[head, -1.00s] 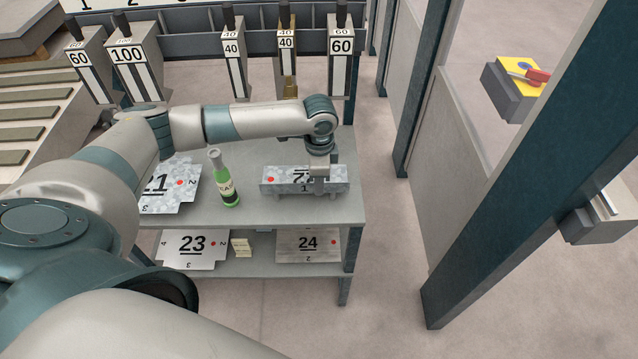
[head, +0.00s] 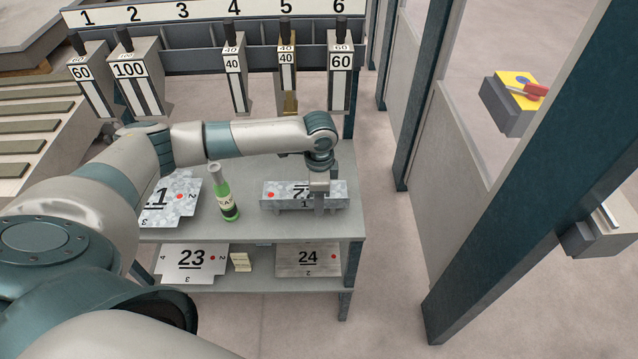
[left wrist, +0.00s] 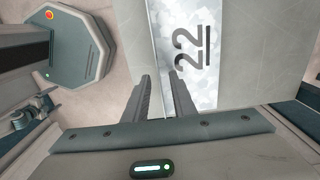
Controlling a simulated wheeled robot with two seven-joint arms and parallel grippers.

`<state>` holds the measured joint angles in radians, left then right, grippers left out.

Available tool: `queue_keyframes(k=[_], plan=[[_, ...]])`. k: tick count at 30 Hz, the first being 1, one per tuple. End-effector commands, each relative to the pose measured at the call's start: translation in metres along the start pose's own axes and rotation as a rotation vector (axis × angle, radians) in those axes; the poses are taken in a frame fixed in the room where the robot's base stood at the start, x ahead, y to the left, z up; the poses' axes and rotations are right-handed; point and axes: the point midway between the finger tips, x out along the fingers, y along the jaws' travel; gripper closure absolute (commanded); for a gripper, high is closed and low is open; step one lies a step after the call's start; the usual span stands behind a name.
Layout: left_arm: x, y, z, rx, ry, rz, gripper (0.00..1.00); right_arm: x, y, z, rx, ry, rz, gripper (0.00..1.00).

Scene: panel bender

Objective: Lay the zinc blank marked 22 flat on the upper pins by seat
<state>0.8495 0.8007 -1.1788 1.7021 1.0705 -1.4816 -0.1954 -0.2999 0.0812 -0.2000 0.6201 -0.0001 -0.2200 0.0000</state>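In the left wrist view the blank (left wrist: 190,20) runs up from the fingers (left wrist: 160,75). The fingers are apart, with the blank's edge showing between them; I cannot see them pressing on it. My right gripper is out of view. I cannot make out the pins or the seat.
A green bottle (head: 226,200) stands left of blank 22, beside blank 21 (head: 178,188). Blanks 23 (head: 180,270) and 24 (head: 300,272) lie on the lower shelf with a small card (head: 241,262). Numbered tools hang behind. A dark post (head: 530,170) stands right.

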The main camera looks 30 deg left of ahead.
Motion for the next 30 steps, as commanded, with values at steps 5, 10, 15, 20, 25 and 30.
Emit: queue_keyframes(k=[5,10,15,20,25,30], plan=[[-0.011,-0.001,-0.001,0.0,0.003,-0.002,0.76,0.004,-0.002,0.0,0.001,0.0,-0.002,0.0],[-0.034,-0.002,-0.001,0.0,0.004,-0.004,0.76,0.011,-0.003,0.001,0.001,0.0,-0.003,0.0],[-0.066,-0.001,-0.001,0.001,0.005,-0.004,0.76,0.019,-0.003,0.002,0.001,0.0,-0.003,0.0],[-0.1,-0.002,-0.001,0.0,0.004,-0.005,0.76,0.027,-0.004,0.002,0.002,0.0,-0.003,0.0],[-0.133,-0.001,-0.001,0.0,0.004,-0.005,0.76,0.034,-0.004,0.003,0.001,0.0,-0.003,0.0],[-0.158,-0.001,-0.001,0.0,0.003,-0.003,0.76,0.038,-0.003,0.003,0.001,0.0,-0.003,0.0]])
